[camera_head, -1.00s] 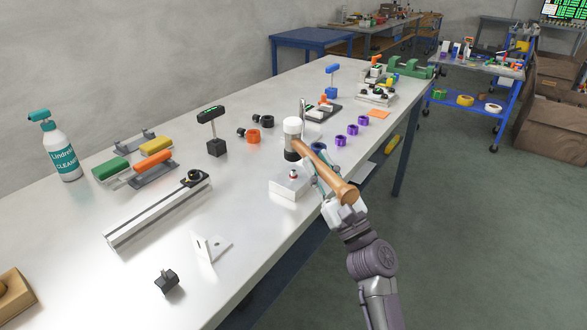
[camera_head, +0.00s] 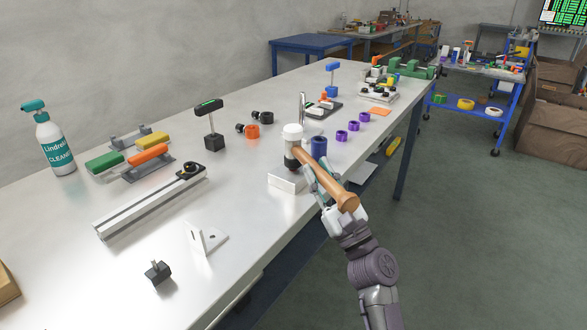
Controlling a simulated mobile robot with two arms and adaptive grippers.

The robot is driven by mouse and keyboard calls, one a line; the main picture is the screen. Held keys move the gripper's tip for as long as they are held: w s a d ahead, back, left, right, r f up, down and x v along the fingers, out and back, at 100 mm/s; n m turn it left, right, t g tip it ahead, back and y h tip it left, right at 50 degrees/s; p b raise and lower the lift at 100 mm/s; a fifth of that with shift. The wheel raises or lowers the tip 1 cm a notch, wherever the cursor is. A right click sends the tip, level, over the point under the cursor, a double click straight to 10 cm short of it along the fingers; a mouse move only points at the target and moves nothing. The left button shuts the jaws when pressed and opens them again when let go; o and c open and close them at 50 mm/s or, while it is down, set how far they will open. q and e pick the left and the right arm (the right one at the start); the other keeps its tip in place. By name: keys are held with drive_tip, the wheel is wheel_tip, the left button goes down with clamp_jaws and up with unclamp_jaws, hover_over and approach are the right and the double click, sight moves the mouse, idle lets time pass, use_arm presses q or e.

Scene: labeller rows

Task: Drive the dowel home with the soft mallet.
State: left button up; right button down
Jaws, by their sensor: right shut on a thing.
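The soft mallet (camera_head: 325,178) has a wooden handle and a head with a white upper face and dark lower part. My right gripper (camera_head: 326,189) is shut on its handle, at the right edge of the bench. My left gripper is not in view.
A blue ring-shaped part (camera_head: 319,146) stands just behind the mallet handle. Purple collars (camera_head: 341,136) line the bench edge. A white angle bracket (camera_head: 204,238), a rail (camera_head: 150,203) and a black T-handled tool (camera_head: 211,125) stand to the left. Bare bench lies between them.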

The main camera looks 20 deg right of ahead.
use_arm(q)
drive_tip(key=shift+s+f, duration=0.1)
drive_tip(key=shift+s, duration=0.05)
use_arm(e)
drive_tip(key=shift+w+r, duration=0.1)
idle(0.6)
drive_tip(key=shift+r+p, duration=0.6)
drive_tip(key=shift+p, duration=0.05)
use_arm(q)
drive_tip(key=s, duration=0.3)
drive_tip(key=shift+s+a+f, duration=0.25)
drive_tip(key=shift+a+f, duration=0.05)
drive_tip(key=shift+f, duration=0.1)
use_arm(e)
drive_tip(key=shift+r, duration=0.1)
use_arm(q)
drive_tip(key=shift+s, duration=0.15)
use_arm(e)
drive_tip(key=shift+r, duration=0.2)
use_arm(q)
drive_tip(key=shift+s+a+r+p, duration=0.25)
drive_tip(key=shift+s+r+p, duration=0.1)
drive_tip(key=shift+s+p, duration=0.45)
use_arm(e)
drive_tip(key=shift+r, duration=0.75)
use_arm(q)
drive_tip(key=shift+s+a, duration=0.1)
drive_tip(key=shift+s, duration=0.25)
use_arm(e)
drive_tip(key=shift+r, duration=0.2)
